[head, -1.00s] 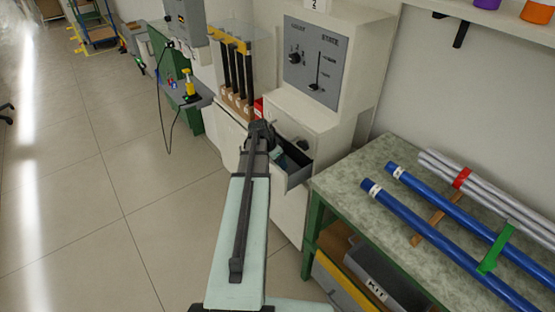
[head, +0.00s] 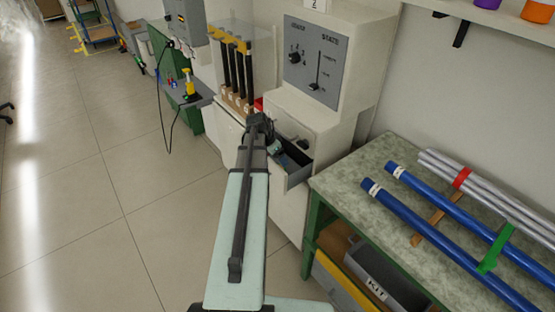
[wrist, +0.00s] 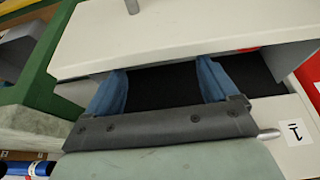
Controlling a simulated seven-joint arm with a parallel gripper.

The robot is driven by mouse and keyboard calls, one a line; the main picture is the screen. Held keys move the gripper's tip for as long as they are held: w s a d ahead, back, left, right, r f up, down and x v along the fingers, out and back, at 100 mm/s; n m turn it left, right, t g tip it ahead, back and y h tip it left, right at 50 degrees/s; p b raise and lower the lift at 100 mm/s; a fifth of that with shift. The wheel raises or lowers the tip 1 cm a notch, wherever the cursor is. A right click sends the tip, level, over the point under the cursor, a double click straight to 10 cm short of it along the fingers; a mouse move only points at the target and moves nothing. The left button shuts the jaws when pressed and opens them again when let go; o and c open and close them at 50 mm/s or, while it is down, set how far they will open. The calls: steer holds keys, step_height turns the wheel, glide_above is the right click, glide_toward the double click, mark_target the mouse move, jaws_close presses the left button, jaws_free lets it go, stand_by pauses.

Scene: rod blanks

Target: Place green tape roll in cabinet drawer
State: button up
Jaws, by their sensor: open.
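The cabinet drawer (head: 298,178) stands open below the control panel, its grey side showing. My gripper (head: 276,149) is at the drawer's opening, partly hidden by my own arm. In the wrist view my gripper (wrist: 165,92) is open, its two blue fingers apart over the drawer's dark interior (wrist: 165,85). Nothing shows between the fingers. I cannot make out the green tape roll in any view; part of the drawer's inside is hidden by the fingers and my wrist.
A white panel with a grey knob (wrist: 132,6) lies close beyond the fingers. The bench (head: 370,165) with blue tubes (head: 440,238) stands right of the drawer. A rack of dark rods (head: 236,72) stands behind it. The floor (head: 90,200) at left is clear.

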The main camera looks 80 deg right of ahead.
steer(key=v, duration=1)
steer(key=shift+r, duration=0.15)
